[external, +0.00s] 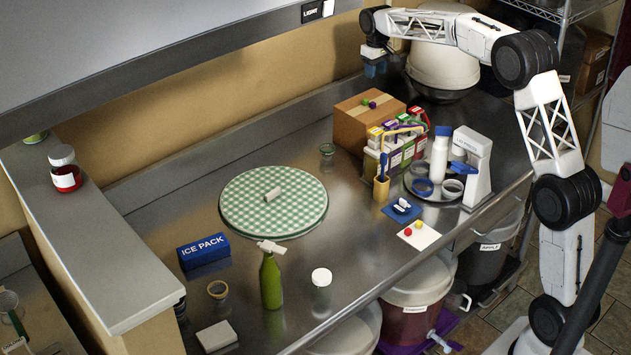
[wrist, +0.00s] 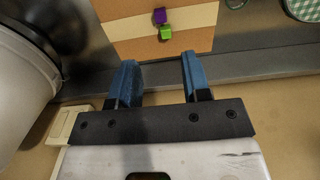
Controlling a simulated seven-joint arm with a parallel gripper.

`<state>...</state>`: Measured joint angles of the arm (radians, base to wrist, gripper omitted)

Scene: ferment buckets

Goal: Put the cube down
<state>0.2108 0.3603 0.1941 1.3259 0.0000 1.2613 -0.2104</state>
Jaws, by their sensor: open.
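A small green cube (external: 372,104) and a small purple cube (external: 365,101) sit close together on top of the cardboard box (external: 352,122). In the wrist view the green cube (wrist: 165,33) and the purple cube (wrist: 159,16) lie beyond my fingertips, on the pale tape strip of the box (wrist: 117,30). My gripper (external: 374,71) is above and behind the box, near the back wall. In the wrist view my gripper (wrist: 157,62) has its blue fingers apart, with nothing between them.
A large white vessel (external: 443,60) stands right of my gripper and shows close by in the wrist view (wrist: 22,75). A carrier of coloured boxes (external: 395,145) is in front of the cardboard box. The green checked round mat (external: 245,205) lies to the left, with bare metal counter around it.

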